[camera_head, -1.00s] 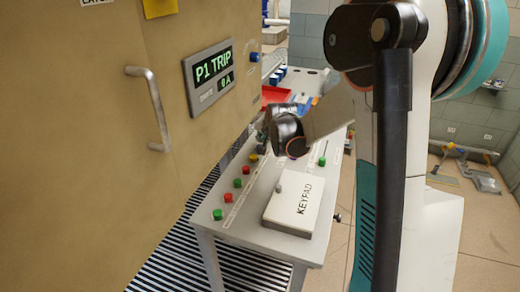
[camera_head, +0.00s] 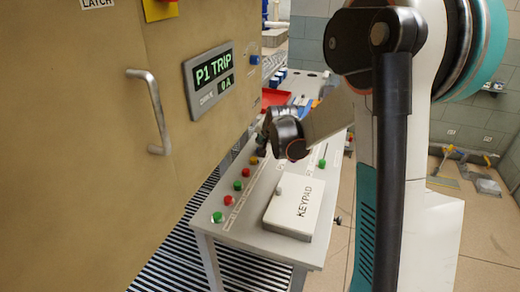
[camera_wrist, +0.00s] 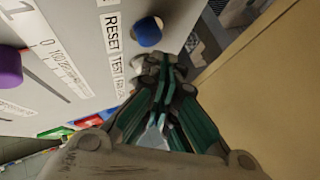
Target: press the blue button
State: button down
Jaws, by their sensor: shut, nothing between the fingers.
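A blue button (camera_wrist: 149,31) with a round cap stands on the light grey console panel in the wrist view, beside a label reading RESET. My gripper (camera_wrist: 160,68) is shut and empty, its fingertips just below the button in the picture; I cannot tell whether they touch it. In the head view my gripper (camera_head: 262,141) is over the console's far left edge, and the console's blue button is not visible there. A separate round blue knob (camera_head: 254,60) sits on the tan cabinet beside the display.
The console (camera_head: 225,237) carries red, green and yellow buttons and a white keypad box (camera_head: 294,207). The tan cabinet (camera_head: 90,200) stands close on the left, with a handle (camera_head: 150,112) and a P1 TRIP display (camera_head: 209,80). A purple knob (camera_wrist: 8,67) shows in the wrist view.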

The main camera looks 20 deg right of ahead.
jog(key=shift+f, duration=0.15)
jog(key=shift+f+b, duration=0.25)
jog(key=shift+b, duration=0.05)
jog(key=shift+f+b, duration=0.35)
jog(key=shift+f, duration=0.15)
dwell(0.8)
jog(key=shift+r, duration=0.15)
jog(key=shift+r+p, duration=0.6)
jog(key=shift+r, duration=0.15)
jog(key=shift+r+p, duration=1.8)
jog(key=shift+r, duration=0.75)
jog(key=shift+s+a, duration=0.1)
